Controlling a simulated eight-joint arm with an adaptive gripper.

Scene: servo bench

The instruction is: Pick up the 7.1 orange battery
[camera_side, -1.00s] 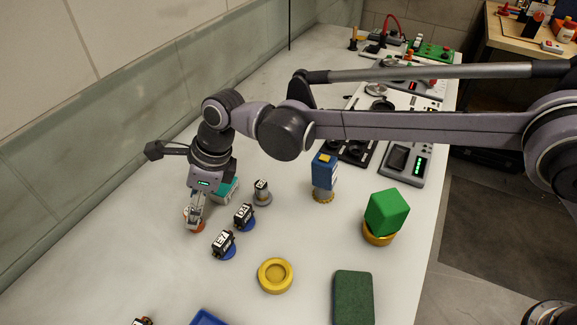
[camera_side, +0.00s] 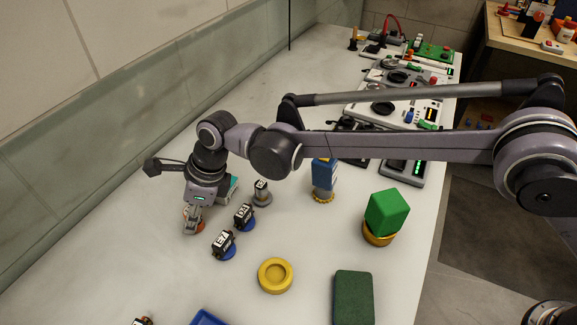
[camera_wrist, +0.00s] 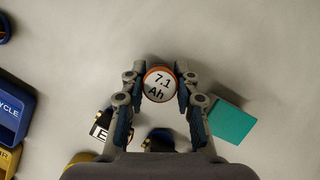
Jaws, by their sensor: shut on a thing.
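The orange battery (camera_wrist: 159,84) has a white top marked "7.1 Ah" and an orange rim, seen from above in the wrist view. My gripper (camera_wrist: 158,90) has a finger on each side of it and is shut on it. In the side view, my gripper (camera_side: 194,222) points down at the white table, and a little orange of the battery shows around the fingers. The rest of the battery is hidden by the fingers there.
Two dark labelled items (camera_side: 223,244) (camera_side: 243,216) on blue bases stand close to the right. A teal block (camera_wrist: 231,121) lies beside my gripper. A yellow ring dish (camera_side: 275,275), a green cube (camera_side: 387,211) and a dark green pad (camera_side: 353,299) are farther right.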

